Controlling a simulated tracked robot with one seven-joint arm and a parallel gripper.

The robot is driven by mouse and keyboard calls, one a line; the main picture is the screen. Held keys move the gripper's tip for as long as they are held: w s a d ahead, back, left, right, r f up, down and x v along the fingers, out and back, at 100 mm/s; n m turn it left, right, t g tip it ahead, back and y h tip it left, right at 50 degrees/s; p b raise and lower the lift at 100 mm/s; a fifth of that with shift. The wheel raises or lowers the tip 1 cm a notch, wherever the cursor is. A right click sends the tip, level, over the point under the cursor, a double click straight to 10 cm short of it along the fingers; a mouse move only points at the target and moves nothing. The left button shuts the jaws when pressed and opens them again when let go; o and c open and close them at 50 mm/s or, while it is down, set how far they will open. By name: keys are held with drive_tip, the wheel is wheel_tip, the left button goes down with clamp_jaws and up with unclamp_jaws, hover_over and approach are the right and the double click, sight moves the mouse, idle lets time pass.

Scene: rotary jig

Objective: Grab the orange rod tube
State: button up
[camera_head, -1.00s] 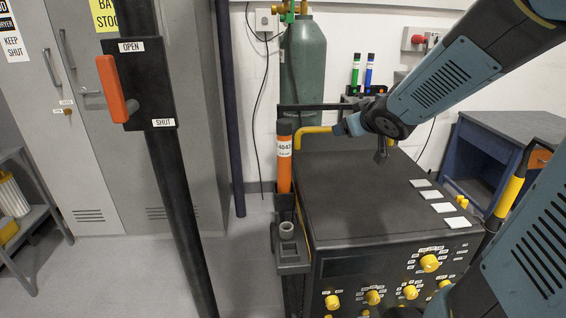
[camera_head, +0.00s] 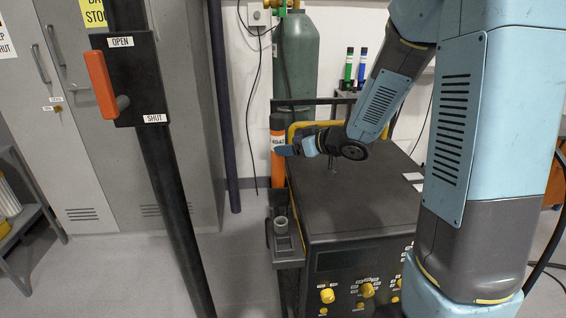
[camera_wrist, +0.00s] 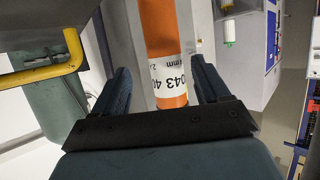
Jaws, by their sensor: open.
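The orange rod tube (camera_head: 278,168) stands upright at the left side of the dark machine, with a black cap and a white printed label. In the wrist view the tube (camera_wrist: 163,35) comes down between the two fingers, its label facing the camera. My gripper (camera_wrist: 162,82) is open, with a dark finger on each side of the tube and visible gaps to it. In the head view my gripper (camera_head: 290,149) is at the tube's upper part, just below the cap, and partly covers it.
The machine (camera_head: 345,205) has a flat dark top and yellow knobs in front. A grey cup (camera_head: 281,225) sits in the side holder before the tube. A yellow rail (camera_wrist: 40,72) is close to the left finger. A black post with an orange lever (camera_head: 101,84) stands left.

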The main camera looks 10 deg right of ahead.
sight(278, 162)
drive_tip(key=x, duration=0.7)
drive_tip(key=shift+s+a, duration=0.2)
drive_tip(key=shift+f, duration=0.15)
drive_tip(key=c, duration=1.4)
